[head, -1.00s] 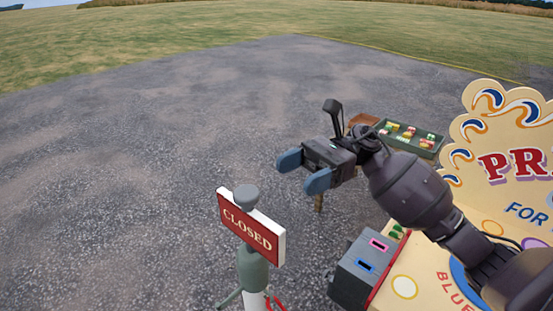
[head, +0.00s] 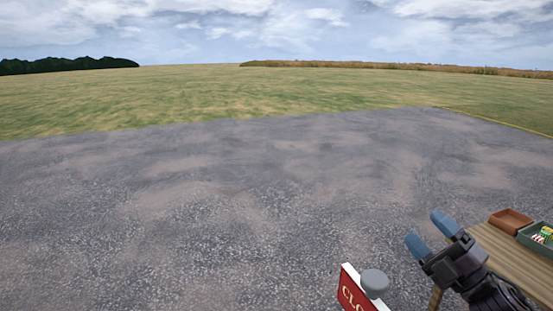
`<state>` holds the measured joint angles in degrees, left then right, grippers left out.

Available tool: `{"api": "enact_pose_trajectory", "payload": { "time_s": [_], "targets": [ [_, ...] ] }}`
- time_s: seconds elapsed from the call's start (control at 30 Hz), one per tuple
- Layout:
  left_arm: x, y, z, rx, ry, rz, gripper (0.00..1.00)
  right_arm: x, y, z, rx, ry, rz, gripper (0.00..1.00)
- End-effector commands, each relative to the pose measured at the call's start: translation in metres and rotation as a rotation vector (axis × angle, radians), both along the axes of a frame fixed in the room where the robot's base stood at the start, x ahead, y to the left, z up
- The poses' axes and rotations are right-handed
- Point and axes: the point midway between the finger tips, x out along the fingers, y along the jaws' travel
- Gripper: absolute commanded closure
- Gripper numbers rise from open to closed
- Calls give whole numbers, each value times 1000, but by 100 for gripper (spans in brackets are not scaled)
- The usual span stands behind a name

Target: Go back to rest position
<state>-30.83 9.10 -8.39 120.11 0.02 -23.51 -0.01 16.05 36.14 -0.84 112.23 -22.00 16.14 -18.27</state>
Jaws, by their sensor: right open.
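My right gripper (head: 432,234) is at the lower right of the head view. Its two blue fingertips are apart with nothing between them, and they point up and to the left. It is in front of a wooden table and apart from the things on it, as far as I can see. My left gripper is out of view.
A red and white sign (head: 352,291) with a grey knob (head: 375,283) stands at the bottom edge, partly cut off. The wooden table (head: 510,255) at the right holds a brown box (head: 510,220) and a green tray (head: 527,238) with sweets. The asphalt (head: 200,220) is clear.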

Motion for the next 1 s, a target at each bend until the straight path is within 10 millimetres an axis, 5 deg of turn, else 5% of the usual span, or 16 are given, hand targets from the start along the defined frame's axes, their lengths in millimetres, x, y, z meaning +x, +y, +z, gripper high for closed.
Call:
{"api": "enact_pose_trajectory", "payload": {
  "time_s": [0.27, 0.5, 0.8, 1.0],
  "targets": [
    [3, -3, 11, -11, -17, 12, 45, -47, -20, -142, 584, 657, -196, 31],
    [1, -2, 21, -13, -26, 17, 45, -142, -6, -249, 915, 1058, -358, 31],
    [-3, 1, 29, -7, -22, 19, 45, -256, 17, -310, 1104, 1262, -487, 31],
    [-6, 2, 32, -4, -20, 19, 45, -291, 15, -324, 1130, 1306, -543, 31]
  ]
}}
